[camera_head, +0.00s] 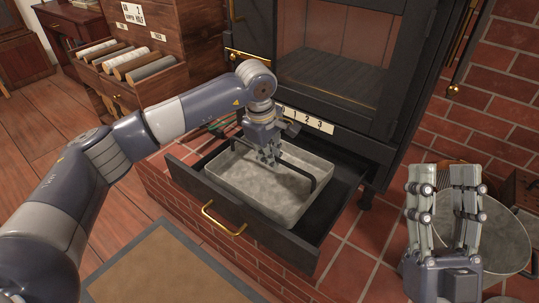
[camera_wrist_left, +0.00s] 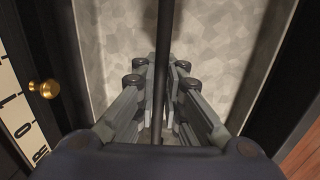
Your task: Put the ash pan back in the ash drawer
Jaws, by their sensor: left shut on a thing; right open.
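The grey speckled ash pan (camera_head: 255,190) is at the open black ash drawer (camera_head: 235,228), inside its walls as seen in the head view. Its rim shows above the drawer's front wall. I cannot tell whether its bottom touches the drawer floor. My left gripper (camera_head: 271,158) is shut on the pan's black bar handle (camera_head: 302,167). In the left wrist view the handle (camera_wrist_left: 163,25) runs between the fingers, with the pan's floor (camera_wrist_left: 215,35) beyond. My right gripper (camera_head: 443,178) is open and empty at the right, away from the drawer.
The black stove (camera_head: 350,85) with a number strip (camera_head: 308,121) stands behind the drawer. A round metal vessel (camera_head: 500,235) is behind my right gripper. A wooden rack with rolls (camera_head: 130,65) stands at the left. A brown mat (camera_head: 165,270) lies in front.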

